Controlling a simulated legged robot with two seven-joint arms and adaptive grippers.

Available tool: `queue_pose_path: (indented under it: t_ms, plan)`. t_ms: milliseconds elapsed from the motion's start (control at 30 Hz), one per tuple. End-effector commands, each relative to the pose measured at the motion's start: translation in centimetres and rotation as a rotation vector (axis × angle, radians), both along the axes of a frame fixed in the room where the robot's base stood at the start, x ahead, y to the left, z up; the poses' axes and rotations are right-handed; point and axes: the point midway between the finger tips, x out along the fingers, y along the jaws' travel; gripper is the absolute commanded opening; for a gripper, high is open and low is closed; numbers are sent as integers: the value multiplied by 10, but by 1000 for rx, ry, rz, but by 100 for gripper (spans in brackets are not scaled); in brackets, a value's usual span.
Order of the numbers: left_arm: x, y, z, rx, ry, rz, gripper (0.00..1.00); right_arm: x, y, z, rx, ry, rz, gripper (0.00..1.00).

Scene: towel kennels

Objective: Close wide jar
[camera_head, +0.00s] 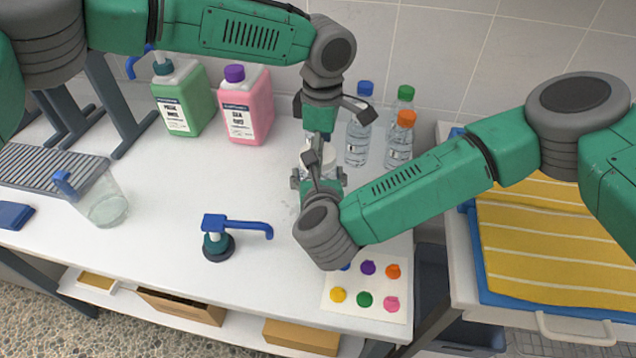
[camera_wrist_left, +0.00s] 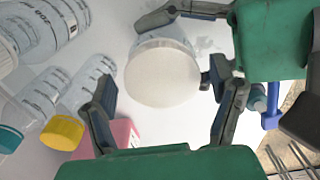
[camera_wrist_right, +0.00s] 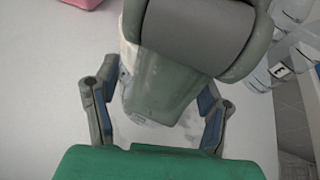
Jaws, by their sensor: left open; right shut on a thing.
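The wide jar (camera_head: 318,158) stands upright on the white table, partly hidden by my grippers in the head view. In the left wrist view its round white top (camera_wrist_left: 162,76) faces up, apparently a lid; I cannot tell how tightly it sits. My left gripper (camera_head: 322,132) points down above the jar, its fingers open and spread on both sides of the top. My right gripper (camera_head: 318,176) comes in from the front and is shut on the jar's body. In the right wrist view my left gripper hides most of the jar.
Clear bottles (camera_head: 358,140) stand close behind and right of the jar. Green (camera_head: 184,98) and pink (camera_head: 246,106) jugs stand at the back left. A colour-dotted card (camera_head: 366,290) lies in front.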

Motion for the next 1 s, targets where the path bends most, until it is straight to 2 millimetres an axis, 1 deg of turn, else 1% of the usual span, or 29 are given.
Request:
queue_pose_path:
  t_ms: [33,67,100,167,267,300,333,367,600,667,900,1000]
  plan:
    - [0,0,0,0,0,0,71,0,-1,-2,-2,5,-1,0]
    - [0,0,0,0,0,0,60,0,-1,-2,-2,4,-1,0]
    - [0,0,0,0,0,0,46,0,-1,-2,-2,4,-1,0]
    - [0,0,0,0,0,0,25,0,-1,-2,-2,4,-1,0]
    - [0,0,0,0,-1,0,25,-1,-1,-2,-2,4,-1,0]
    - [0,0,0,0,-1,0,63,-1,-1,-2,-2,4,-1,0]
    - [1,0,0,0,-1,0,73,-1,-1,-2,-2,4,-1,0]
    - [1,0,0,1,-1,0,80,-1,-1,-2,-2,4,-1,0]
    - [0,0,1,1,-1,0,80,-1,-1,-2,-2,4,-1,0]
    - [1,0,4,1,-2,0,80,-1,-1,-2,-2,4,-1,0]
    - [1,0,35,2,-5,0,80,-1,-1,-2,-2,4,-1,0]
    - [1,0,43,1,-3,-1,80,-1,0,-2,-2,5,-1,0]
